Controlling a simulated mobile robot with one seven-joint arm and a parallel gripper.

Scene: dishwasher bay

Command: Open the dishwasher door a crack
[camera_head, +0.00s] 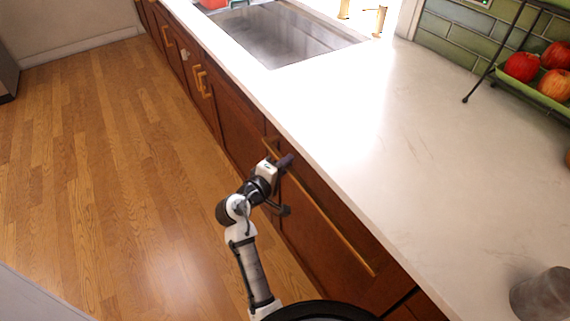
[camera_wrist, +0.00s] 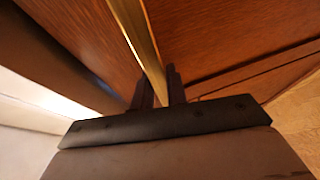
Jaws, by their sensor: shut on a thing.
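The dishwasher door (camera_head: 312,225) is a reddish-brown wood panel under the counter edge, with a long brass bar handle (camera_head: 345,248) near its top. In the head view the door looks about flush with the neighbouring fronts; I cannot tell whether there is a small gap. My gripper (camera_head: 284,173) is at the far end of the handle. In the wrist view the brass bar handle (camera_wrist: 138,38) runs down between the two dark fingers of my gripper (camera_wrist: 160,88), which are shut on it. The exact contact is partly hidden.
The white countertop (camera_head: 370,140) runs just above the door, with a sink (camera_head: 270,35) further back. A rack with red apples (camera_head: 522,67) and a grey cup (camera_head: 543,295) stand on the right. The wood floor (camera_head: 110,170) on the left is clear.

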